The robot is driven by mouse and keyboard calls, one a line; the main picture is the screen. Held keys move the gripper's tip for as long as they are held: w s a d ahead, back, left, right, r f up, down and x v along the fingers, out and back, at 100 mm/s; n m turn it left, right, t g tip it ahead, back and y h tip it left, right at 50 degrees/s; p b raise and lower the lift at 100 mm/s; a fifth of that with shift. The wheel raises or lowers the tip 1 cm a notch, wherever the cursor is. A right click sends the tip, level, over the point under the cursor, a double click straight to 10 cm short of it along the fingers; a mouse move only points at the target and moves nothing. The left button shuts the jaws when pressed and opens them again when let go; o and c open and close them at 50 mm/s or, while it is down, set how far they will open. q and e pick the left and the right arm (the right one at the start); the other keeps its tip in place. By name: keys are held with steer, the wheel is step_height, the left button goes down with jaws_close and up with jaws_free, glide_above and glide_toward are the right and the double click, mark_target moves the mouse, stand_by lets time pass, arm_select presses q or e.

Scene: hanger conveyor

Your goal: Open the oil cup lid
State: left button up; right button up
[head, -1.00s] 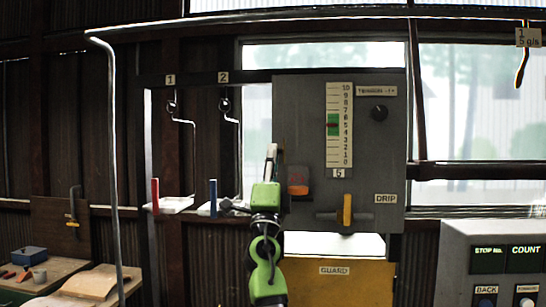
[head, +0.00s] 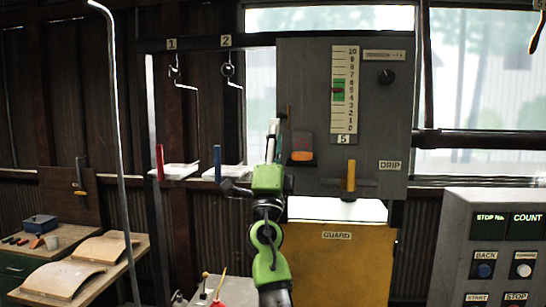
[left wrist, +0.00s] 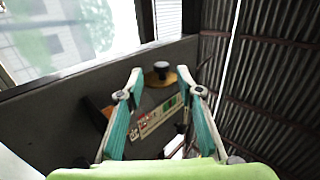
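The oil cup (head: 303,146) is a clear cup with orange oil, on the left side of the grey panel. Its brass lid (head: 289,116) appears as a thin upright strip above the cup's left side, seen edge-on, so the lid looks raised. In the left wrist view the lid (left wrist: 160,78) is a brass disc with a black knob, beyond and between the fingertips. My left gripper (head: 272,128) points up just left of the cup. In the left wrist view its teal fingers are apart with nothing between them. My right gripper is not in view.
The grey panel (head: 355,115) carries a gauge (head: 344,90), a knob (head: 386,77) and a yellow drip lever (head: 351,176). A yellow guard (head: 340,262) is below. A control box (head: 495,240) stands right.

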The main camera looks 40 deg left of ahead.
arm_select(q)
steer(key=v, duration=0.7)
steer(key=shift+s+f, duration=0.25)
steer(key=shift+s, duration=0.05)
steer(key=shift+w+d, duration=0.1)
steer(key=shift+d, duration=0.05)
